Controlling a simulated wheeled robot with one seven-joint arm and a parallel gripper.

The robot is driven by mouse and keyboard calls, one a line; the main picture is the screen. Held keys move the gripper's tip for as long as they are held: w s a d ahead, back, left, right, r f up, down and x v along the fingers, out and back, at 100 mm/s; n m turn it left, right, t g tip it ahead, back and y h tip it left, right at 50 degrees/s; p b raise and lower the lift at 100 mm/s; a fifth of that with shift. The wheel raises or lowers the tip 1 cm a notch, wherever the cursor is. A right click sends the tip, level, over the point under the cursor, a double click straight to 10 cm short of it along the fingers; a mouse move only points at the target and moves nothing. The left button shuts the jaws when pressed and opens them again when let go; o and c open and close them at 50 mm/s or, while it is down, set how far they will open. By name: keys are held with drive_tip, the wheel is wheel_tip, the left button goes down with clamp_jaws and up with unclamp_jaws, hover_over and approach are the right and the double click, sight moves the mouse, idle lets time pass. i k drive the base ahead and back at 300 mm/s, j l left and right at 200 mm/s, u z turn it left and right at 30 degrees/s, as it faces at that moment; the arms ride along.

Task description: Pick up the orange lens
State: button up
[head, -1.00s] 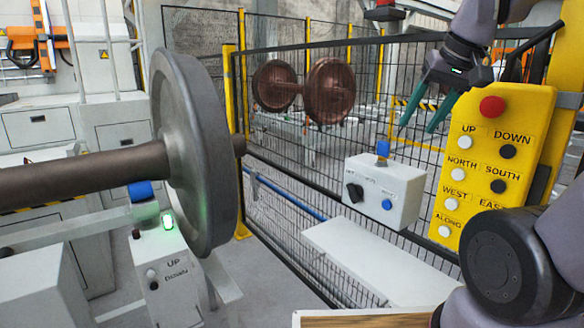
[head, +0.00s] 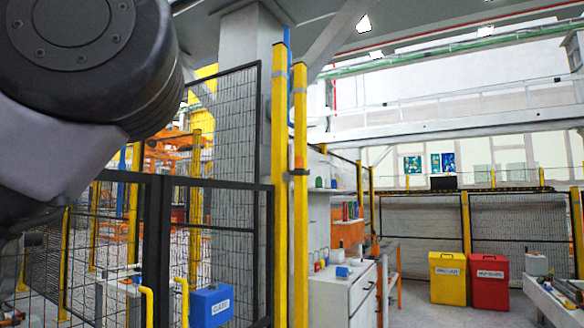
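I cannot make out an orange lens for certain in the head view. Several small coloured items stand on and above a white workbench cabinet (head: 335,300) right of centre, too small to identify. Among them is a small blue-and-white item (head: 343,271) on the cabinet top. My gripper is out of view; only a dark joint and grey link of my arm show at the upper left.
A blue labelled box (head: 211,306) is at lower left of centre. A yellow bin (head: 447,278) and red bin (head: 489,280) stand at the right. Open floor lies before the bins.

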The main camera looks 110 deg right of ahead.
sight(299, 161)
drive_tip(key=z, duration=3.85)
drive_tip(key=i+l+u, duration=0.15)
drive_tip(key=i+l, duration=0.2)
drive_tip(key=i, duration=0.2)
drive_tip(key=i+l+u, duration=0.15)
drive_tip(key=i+l, duration=0.3)
drive_tip(key=i, duration=0.1)
